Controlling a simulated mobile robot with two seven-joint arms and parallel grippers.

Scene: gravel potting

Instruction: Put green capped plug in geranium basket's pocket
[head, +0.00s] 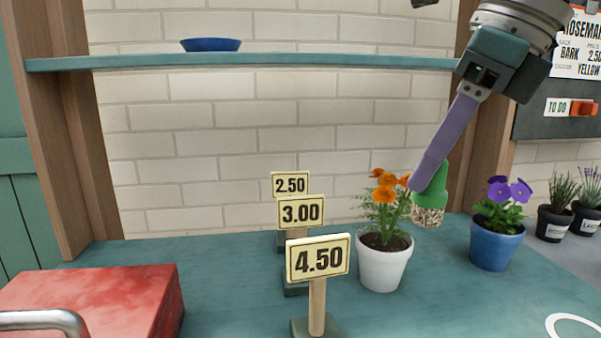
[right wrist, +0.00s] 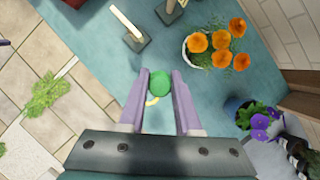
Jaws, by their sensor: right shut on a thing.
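My right gripper (head: 424,186) reaches down from the top right with its purple fingers shut on the green capped plug (head: 428,214). The plug has a green cap on top and a pale speckled body below. It hangs upright or nearly so above the table, behind and right of the orange flowers. In the right wrist view, the round green cap (right wrist: 159,86) sits between the two fingertips (right wrist: 162,82). I see no geranium basket or pocket in either view. My left gripper is not in view.
A white pot of orange flowers (head: 384,268) and a blue pot of purple flowers (head: 495,248) flank the held plug. Price signs (head: 318,260) stand left of them. A red box (head: 100,298) is at front left. A blue bowl (head: 210,45) rests on the shelf (head: 300,62).

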